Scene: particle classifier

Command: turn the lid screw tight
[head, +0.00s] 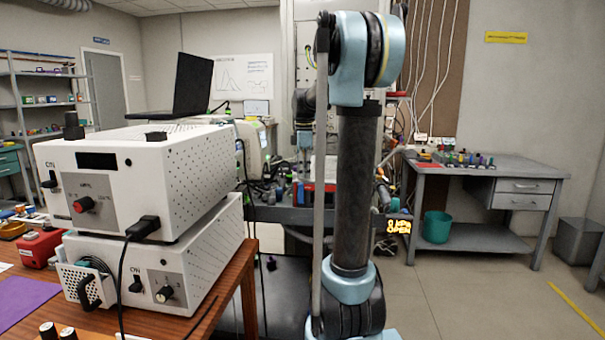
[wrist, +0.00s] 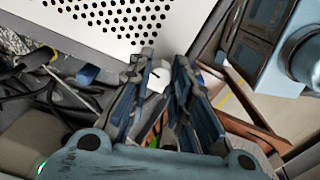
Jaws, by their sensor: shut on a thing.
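A white perforated panel (wrist: 110,20) of a device lies right beyond the fingertips. How far the screw is turned cannot be seen. In the head view the gripper and screw cannot be made out; my arm stands upright in the middle and blocks part of the view.
Two stacked white instruments (head: 165,170) stand on a wooden table (head: 225,285) at the left, with a black cable (head: 122,270) hanging in front.

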